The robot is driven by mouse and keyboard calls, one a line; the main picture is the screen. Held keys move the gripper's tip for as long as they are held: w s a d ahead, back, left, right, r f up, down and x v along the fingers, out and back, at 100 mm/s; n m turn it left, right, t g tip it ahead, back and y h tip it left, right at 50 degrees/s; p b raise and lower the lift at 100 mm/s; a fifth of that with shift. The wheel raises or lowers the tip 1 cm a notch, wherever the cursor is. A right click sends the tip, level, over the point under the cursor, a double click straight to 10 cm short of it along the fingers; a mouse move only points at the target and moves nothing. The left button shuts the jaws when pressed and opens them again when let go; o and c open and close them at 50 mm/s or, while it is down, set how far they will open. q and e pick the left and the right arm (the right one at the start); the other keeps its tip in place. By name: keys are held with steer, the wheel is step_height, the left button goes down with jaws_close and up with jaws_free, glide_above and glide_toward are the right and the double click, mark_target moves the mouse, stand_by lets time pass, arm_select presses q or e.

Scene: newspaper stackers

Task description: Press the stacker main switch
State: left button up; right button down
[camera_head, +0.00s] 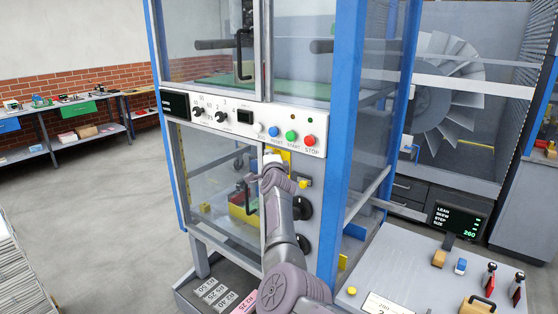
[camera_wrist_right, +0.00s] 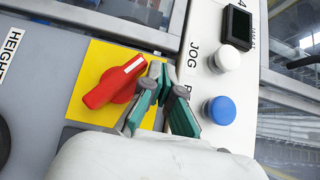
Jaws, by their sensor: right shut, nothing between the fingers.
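The stacker main switch is a red rotary knob (camera_wrist_right: 113,84) on a yellow plate (camera_wrist_right: 92,60) in the right wrist view. The white mark on the knob points to the upper right in that view. My right gripper (camera_wrist_right: 161,70) is shut and empty, its fingertips just right of the knob's marked end; I cannot tell whether they touch it. In the head view my right gripper (camera_head: 271,154) is in front of the panel under the button row and hides the knob. Only an edge of the yellow plate (camera_head: 286,157) shows there. My left gripper is not in view.
White (camera_wrist_right: 227,58) and blue (camera_wrist_right: 221,110) buttons sit right of my fingers. The head view shows green (camera_head: 291,136) and red (camera_head: 309,141) buttons above my gripper, black knobs (camera_head: 302,208) below, and a blue frame post (camera_head: 345,130) to the right.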

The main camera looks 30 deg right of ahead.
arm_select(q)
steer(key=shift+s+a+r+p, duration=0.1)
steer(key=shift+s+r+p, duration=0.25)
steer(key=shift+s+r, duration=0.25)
arm_select(e)
steer(key=shift+w+a+f+n+g+y, duration=0.1)
steer(key=shift+w+n+g+y, duration=0.1)
steer(key=shift+n+g, duration=0.3)
steer(key=shift+w+a+f+n+g+y, duration=0.1)
steer(key=shift+n+g+y, duration=0.1)
steer(key=shift+n+g, duration=0.25)
steer(key=shift+r+n+g, duration=0.1)
steer(key=shift+n+g, duration=0.15)
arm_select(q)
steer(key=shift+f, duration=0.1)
arm_select(e)
steer(key=shift+w, duration=0.1)
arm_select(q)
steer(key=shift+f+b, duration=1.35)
arm_select(e)
steer(key=shift+w+a+f+n+g, duration=0.1)
steer(key=shift+w+f+n+g, duration=0.1)
steer(key=shift+n+g, duration=0.25)
steer(key=shift+w+a+f+n+g, duration=0.15)
steer(key=shift+n+g, duration=0.1)
steer(key=shift+g, duration=0.3)
steer(key=shift+d+r, duration=0.1)
